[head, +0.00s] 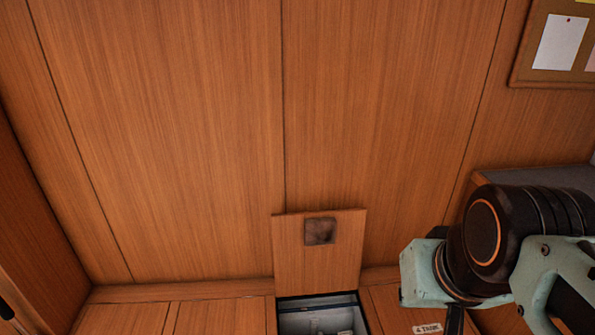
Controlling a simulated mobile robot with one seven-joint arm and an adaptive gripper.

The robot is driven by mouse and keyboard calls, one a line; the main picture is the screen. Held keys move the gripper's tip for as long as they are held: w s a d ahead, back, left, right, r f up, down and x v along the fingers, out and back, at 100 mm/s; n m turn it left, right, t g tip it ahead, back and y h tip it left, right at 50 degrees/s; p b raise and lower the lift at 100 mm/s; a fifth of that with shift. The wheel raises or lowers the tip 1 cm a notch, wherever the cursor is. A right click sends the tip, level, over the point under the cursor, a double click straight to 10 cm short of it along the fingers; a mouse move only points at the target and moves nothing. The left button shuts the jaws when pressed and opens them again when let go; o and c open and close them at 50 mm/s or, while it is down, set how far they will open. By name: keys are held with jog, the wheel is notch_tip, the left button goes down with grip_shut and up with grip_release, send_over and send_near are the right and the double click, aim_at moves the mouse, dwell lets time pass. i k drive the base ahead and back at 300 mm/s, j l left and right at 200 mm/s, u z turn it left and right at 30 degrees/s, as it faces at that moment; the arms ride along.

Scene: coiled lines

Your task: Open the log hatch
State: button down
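The hatch lid (290,260) is a square wooden panel with a small dark square recess (320,231) near its top edge. It stands raised, close to upright, in front of the wood-panelled wall. Below it is an open compartment (345,322) with a dark rim and a pale grey inside; the bottom of the picture cuts it off. Small pale shapes show inside but are too cut off to name. Parts of my arm show at the right, apart from the lid in the picture. My gripper's fingers are not in the picture.
A wooden surface (220,318) with seams runs along the bottom. A corkboard (545,75) with papers hangs at upper right. A grey-topped wooden unit (540,178) stands behind my arm. The wall's middle is clear.

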aim_at(319, 252)
jog(key=k+j, duration=0.15)
jog(key=j, duration=0.2)
jog(key=k+j+u, duration=0.15)
jog(key=j, duration=0.15)
jog(key=i+j, duration=0.1)
jog(key=j, duration=0.3)
jog(key=j+u, duration=0.15)
jog(key=j, duration=0.25)
jog(key=i, duration=0.05)
